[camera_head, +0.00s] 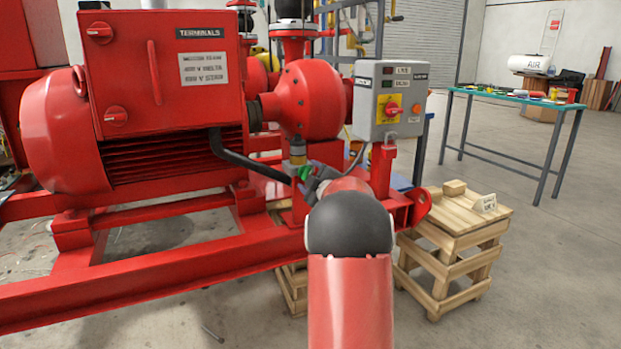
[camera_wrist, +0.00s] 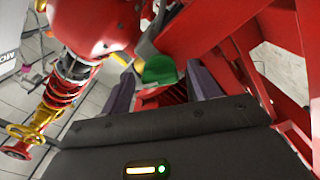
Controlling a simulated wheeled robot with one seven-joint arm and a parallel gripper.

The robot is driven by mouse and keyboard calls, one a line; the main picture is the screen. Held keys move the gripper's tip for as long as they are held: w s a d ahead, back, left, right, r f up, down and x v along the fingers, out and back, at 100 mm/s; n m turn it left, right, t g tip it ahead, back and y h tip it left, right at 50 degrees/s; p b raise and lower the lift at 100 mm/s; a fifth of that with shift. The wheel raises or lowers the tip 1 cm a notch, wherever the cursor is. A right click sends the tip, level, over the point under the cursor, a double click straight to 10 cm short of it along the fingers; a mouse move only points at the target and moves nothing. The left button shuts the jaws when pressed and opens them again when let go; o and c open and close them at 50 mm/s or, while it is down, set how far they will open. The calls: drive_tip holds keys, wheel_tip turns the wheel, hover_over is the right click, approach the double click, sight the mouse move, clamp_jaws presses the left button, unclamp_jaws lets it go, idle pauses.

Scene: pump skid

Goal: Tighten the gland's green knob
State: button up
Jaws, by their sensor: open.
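The gland's green knob (camera_head: 305,172) shows small in the head view, below the round red pump casing and just beside my gripper (camera_head: 314,180). A brass fitting stands just above it. In the wrist view the green knob (camera_wrist: 159,70) lies ahead of my gripper (camera_wrist: 160,78), between its two dark fingers. The fingers are open, one on each side of the knob. I cannot tell whether either finger touches it. My arm hides part of the area around the gland in the head view.
A red motor with a terminal box (camera_head: 165,70) fills the left. A grey control box (camera_head: 390,100) stands right of the pump. The red skid rail (camera_head: 150,285) runs below. A wooden pallet stand (camera_head: 455,235) and a green-topped table (camera_head: 515,97) are at right, with open floor around.

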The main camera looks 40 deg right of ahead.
drive_tip(key=b+v, duration=0.1)
drive_tip(key=v, duration=0.6)
drive_tip(key=shift+s, duration=0.4)
drive_tip(key=shift+a, duration=0.15)
drive_tip(key=s+a+r+m+g+h, duration=0.1)
drive_tip(key=s+a+m+g, duration=0.15)
drive_tip(key=a, duration=0.55)
drive_tip(key=s+a+r+m+g, duration=0.1)
drive_tip(key=s+a+m+g, duration=0.2)
drive_tip(key=a, duration=0.4)
drive_tip(key=s+a+f+m+g+y, duration=0.1)
drive_tip(key=s+a+f, duration=0.4)
drive_tip(key=s+a, duration=0.6)
drive_tip(key=s+a+f+m+g+y, duration=0.2)
drive_tip(key=s+a+f+g+y, duration=0.2)
drive_tip(key=s+a, duration=0.8)
wheel_tip(320, 180, down, 2)
drive_tip(key=shift+s+f+g, duration=0.2)
drive_tip(key=shift+g, duration=0.45)
drive_tip(key=shift+m, duration=0.25)
